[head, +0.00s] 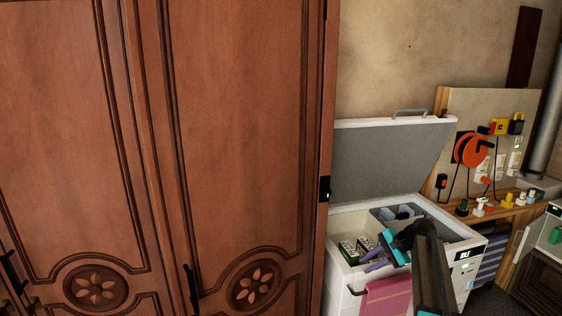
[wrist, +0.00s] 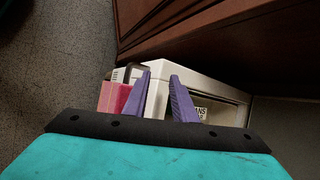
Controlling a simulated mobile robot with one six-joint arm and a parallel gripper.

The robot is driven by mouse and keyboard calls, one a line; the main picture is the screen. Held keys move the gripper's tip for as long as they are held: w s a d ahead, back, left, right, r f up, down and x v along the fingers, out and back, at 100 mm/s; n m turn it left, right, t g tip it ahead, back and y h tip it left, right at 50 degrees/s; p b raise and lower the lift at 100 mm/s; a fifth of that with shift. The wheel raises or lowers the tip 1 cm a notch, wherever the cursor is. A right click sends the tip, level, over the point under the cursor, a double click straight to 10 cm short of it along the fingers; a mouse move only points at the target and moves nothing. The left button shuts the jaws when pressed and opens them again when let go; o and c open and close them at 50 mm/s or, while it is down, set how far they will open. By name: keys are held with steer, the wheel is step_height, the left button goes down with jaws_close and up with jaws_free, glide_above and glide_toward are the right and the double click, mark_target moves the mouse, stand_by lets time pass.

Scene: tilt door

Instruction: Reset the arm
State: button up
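My gripper (head: 370,260) has purple fingers and a teal body. In the head view it is over the front left part of an open white chest (head: 343,284), pointing left. In the wrist view my gripper (wrist: 160,78) has its two fingers apart, with only the white chest wall (wrist: 158,95) showing between them, so it is open and empty. The chest's tilt door, a grey-lined lid (head: 390,160) with a handle on top, stands raised and leans back. My gripper is apart from the lid. My forearm hides part of the chest's front right.
A tall brown wardrobe (head: 235,130) stands close on the left. A pink towel (head: 386,296) hangs on the chest's front. Small green-and-white boxes (head: 355,249) lie inside the chest. A board with an orange cable reel (head: 472,150) and several plugs stands at right.

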steer(key=s+a+f+n+g+b, duration=0.1)
steer(key=s+a+f+g, duration=0.1)
steer(key=s+a+f, duration=0.6)
steer(key=s+a+f+n+g+h, duration=0.15)
steer(key=s+a+f, duration=0.25)
steer(key=s+f, duration=0.75)
steer(key=s+a+f+n+g+b, duration=0.1)
steer(key=s+a+f+g, duration=0.2)
steer(key=s+a+f, duration=0.7)
steer(key=s+d+f+n+g+h, duration=0.1)
steer(key=s+f, duration=0.5)
steer(key=s, duration=0.6)
steer(key=s+d+f+n+g+h+b, duration=0.1)
steer(key=s+d+f+n+h, duration=0.3)
steer(key=s+n, duration=0.4)
steer(key=s+d+f, duration=0.1)
steer(key=s+f, duration=0.1)
steer(key=s, duration=0.3)
steer(key=shift+s+d+f+g, duration=0.15)
steer(key=shift+d+f+g, duration=0.05)
steer(key=shift+d+g, duration=0.15)
steer(key=shift+a, duration=0.1)
steer(key=shift+s, duration=0.1)
